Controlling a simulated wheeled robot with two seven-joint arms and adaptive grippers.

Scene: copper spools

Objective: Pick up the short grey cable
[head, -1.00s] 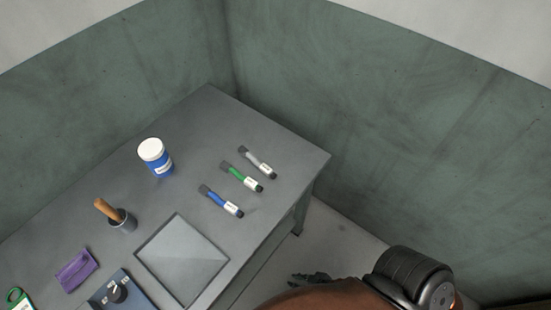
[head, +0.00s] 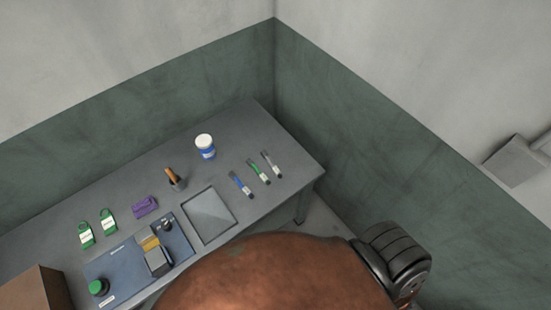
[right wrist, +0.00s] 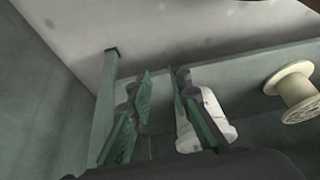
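The short grey cable (head: 271,163) lies at the right end of the grey table (head: 258,124) in the head view. It has dark ends and a white label. A green cable (head: 258,171) and a blue one (head: 241,185) lie parallel to its left. My right gripper (right wrist: 160,76) shows in the right wrist view with its two fingers apart and nothing seen between them. The grey cable does not show in that view, and the right gripper is hidden in the head view. My left gripper is in neither view.
In the right wrist view, a pale spool (right wrist: 292,91) is at right. Green walls meet behind the table.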

